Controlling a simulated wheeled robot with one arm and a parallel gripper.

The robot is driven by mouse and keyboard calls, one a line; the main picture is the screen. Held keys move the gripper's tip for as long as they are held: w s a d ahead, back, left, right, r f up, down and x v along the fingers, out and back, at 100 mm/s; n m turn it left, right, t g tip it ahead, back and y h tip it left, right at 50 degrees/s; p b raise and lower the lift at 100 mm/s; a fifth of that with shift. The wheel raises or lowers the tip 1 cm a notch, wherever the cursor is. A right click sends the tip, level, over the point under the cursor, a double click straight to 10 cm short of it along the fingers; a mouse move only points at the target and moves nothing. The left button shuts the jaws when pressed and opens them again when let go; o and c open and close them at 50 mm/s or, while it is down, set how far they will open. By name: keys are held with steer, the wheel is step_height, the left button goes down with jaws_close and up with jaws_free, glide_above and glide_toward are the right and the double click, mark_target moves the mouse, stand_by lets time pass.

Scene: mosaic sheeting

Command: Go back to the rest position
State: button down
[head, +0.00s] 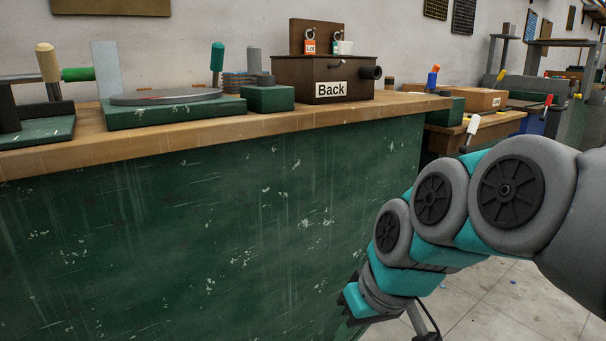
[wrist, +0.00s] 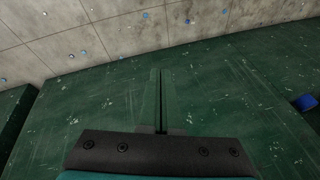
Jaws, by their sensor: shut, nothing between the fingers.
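My gripper shows in the wrist view (wrist: 158,75) with its two long fingers together, shut and empty. Behind the fingers is a dark green scratched panel, with a grey tiled surface dotted with small blue and white bits along the top. In the head view my arm, grey and teal, reaches in from the right and bends down in front of the green bench front. The fingertips are not visible in the head view.
A green bench (head: 200,215) with a wooden top (head: 180,131) fills the left and middle. On it stand a brown box labelled "Back" (head: 290,75) and a round grey plate on a green base (head: 165,97). Tiled floor (head: 500,310) is open at lower right.

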steer(key=s+d+f+m+g+h, duration=0.2)
steer(key=s+d+f, duration=0.35)
steer(key=s, duration=0.25)
steer(key=s+d+f+m+g+h, duration=0.2)
steer(key=s+d+f, duration=0.2)
steer(key=s+f, duration=0.35)
step_height(320, 180, up, 14)
steer(key=p, duration=1.4)
steer(key=shift+w+a+r, duration=0.15)
steer(key=shift+a+r, duration=0.05)
steer(key=shift+r, duration=0.05)
